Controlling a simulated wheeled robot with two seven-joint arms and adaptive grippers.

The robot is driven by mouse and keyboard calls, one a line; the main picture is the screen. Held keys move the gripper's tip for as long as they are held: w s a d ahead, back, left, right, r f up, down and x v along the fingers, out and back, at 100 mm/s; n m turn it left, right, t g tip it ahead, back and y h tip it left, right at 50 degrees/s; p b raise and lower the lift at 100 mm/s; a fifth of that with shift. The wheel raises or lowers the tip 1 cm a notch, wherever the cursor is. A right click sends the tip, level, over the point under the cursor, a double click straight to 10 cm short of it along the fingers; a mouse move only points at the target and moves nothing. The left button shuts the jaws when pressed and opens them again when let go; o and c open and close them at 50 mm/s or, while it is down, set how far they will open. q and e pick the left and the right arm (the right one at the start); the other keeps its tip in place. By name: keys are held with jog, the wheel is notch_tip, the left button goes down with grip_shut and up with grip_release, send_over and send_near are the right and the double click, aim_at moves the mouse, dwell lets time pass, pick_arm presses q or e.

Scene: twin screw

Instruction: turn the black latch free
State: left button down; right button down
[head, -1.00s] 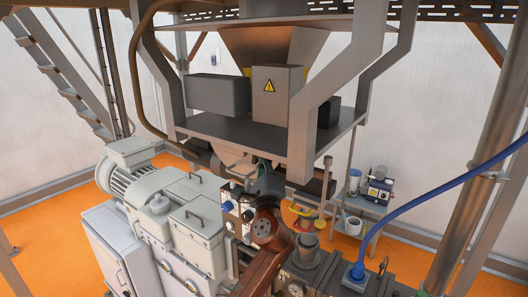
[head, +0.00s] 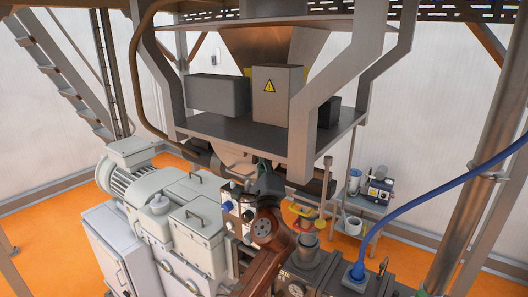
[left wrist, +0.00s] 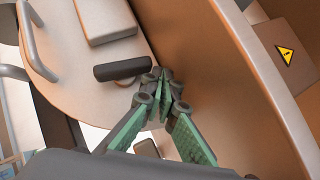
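The black latch (left wrist: 122,68) is a short dark bar against a pale rounded plate in the left wrist view. A thin brownish curved piece shows just below it. My left gripper (left wrist: 161,76) has green-padded fingers whose tips meet beside the latch's right end. The tips look very near or touching that end; I cannot tell which. Nothing shows between them. In the head view my left gripper (head: 263,166) is small and partly covered by my own wrist, under the hopper frame; the latch cannot be made out there. My right gripper is in neither view.
A brown curved wall (left wrist: 215,75) stands close to the right of the fingers. A pale block (left wrist: 104,18) sits above the latch. The grey hopper platform (head: 235,122) hangs over the work area. A blue hose (head: 430,185) crosses at right.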

pick_arm(q)
jog(key=shift+f, duration=0.1)
dwell(0.4)
jog(key=v, duration=1.2)
